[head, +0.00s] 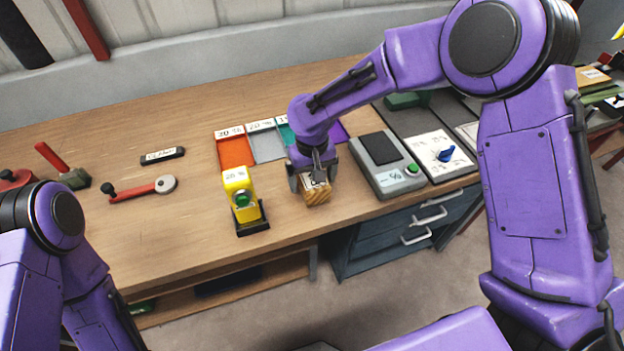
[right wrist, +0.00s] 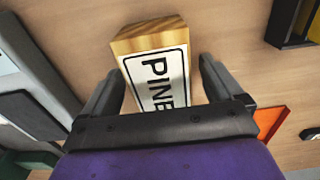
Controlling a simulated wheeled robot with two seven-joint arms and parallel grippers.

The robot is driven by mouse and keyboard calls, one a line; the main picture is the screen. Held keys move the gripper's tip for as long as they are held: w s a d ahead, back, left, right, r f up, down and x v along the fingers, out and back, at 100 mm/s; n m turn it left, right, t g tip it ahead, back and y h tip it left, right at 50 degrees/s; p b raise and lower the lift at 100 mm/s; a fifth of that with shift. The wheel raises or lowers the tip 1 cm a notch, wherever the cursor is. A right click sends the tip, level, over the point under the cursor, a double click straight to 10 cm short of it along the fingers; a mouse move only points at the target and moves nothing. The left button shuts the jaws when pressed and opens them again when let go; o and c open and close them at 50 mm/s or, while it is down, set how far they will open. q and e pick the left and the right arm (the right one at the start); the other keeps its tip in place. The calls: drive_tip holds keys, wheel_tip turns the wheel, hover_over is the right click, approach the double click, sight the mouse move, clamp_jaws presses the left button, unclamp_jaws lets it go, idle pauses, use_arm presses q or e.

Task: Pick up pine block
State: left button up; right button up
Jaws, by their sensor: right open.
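The pine block (head: 316,193) is a small wooden block with a white label, standing on the wooden table near its front edge. In the right wrist view the pine block (right wrist: 157,70) shows its label reading "PINE", partly cut off by the gripper body. My right gripper (head: 309,184) is above the block, pointing down. In the right wrist view my right gripper (right wrist: 160,82) is open, with one finger on each side of the block and a visible gap at each side. My left arm shows at the lower left, but its gripper is out of view.
A yellow device with a green button (head: 240,199) stands left of the block. Coloured trays, including an orange one (head: 234,151), lie behind it. A grey scale-like device (head: 387,166) is to the right. A red-handled lever (head: 139,190) lies far left. The table between is clear.

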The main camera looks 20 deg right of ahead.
drive_tip(key=c, duration=1.2)
drive_tip(key=shift+o, duration=0.2)
